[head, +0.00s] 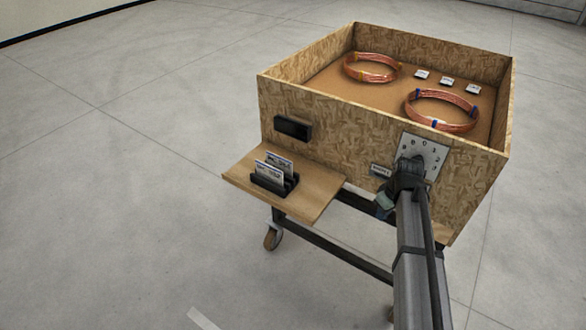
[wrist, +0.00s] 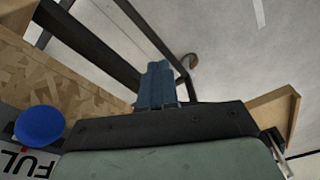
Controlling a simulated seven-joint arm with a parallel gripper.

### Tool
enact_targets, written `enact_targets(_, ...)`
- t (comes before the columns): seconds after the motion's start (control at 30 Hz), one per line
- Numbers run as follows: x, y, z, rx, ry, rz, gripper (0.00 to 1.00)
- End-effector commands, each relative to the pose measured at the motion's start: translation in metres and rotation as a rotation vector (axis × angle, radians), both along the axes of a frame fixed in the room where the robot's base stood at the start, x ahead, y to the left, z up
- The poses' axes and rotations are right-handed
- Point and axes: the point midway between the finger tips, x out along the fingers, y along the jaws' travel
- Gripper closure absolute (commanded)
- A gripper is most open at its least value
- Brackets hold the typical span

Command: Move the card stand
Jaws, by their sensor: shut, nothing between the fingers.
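The card stand (head: 270,182) is black and holds white printed cards upright. It rests on a small wooden shelf (head: 312,198) at the front left of the crate in the head view. My gripper (wrist: 155,82) has its blue fingers together with nothing between them in the wrist view. In the head view my gripper (head: 385,204) is in front of the crate's front wall, to the right of the shelf and apart from the card stand.
A chipboard crate (head: 340,124) on a wheeled frame holds copper coils (head: 441,110) and several small white items. A blue knob (wrist: 40,125) shows in the wrist view.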

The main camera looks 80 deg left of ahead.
Motion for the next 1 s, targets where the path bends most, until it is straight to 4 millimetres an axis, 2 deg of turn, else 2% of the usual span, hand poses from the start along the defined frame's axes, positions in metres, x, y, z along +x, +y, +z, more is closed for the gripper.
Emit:
enact_targets(0.03,-0.022,0.020,0.006,0.005,-0.001,0.051,1.00)
enact_targets(0.2,-0.094,0.068,0.027,0.019,-0.003,0.217,1.00)
enact_targets(0.4,-0.170,0.106,0.048,0.035,-0.003,0.378,1.00)
enact_targets(0.5,-0.196,0.116,0.054,0.039,-0.003,0.431,1.00)
enact_targets(0.6,-0.212,0.122,0.058,0.041,-0.003,0.463,1.00)
enact_targets(0.77,-0.223,0.128,0.060,0.043,-0.002,0.481,1.00)
enact_targets(1.0,-0.244,0.151,0.060,0.043,-0.002,0.481,1.00)
